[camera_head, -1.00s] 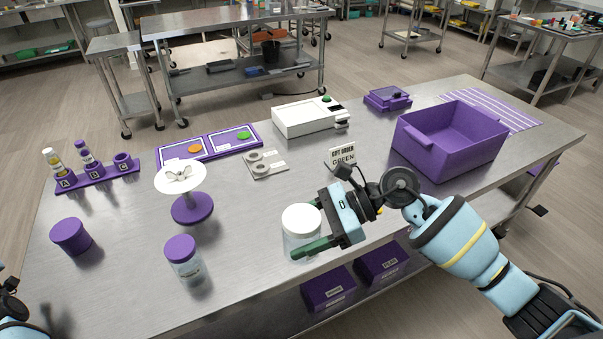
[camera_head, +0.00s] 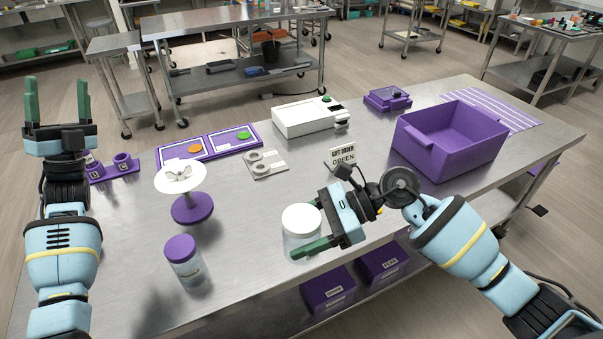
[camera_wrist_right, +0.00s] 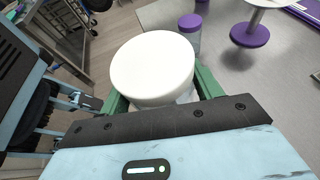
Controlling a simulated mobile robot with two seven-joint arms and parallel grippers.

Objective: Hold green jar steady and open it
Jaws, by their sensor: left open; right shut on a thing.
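A clear jar with a white lid (camera_head: 301,219) stands upright near the table's front edge; no green shows on it. My right gripper (camera_head: 306,232) is shut around the jar's body, below the lid. In the right wrist view the white lid (camera_wrist_right: 152,70) fills the space between the green fingers and hides most of the body. A second clear jar with a purple lid (camera_head: 181,249) stands to the left, untouched.
A sign reading GREEN (camera_head: 343,156) stands behind the held jar. A purple bin (camera_head: 450,140) is at the right. A white dish on a purple stand (camera_head: 191,208) stands at centre left. My left arm partly hides the purple holder (camera_head: 125,165).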

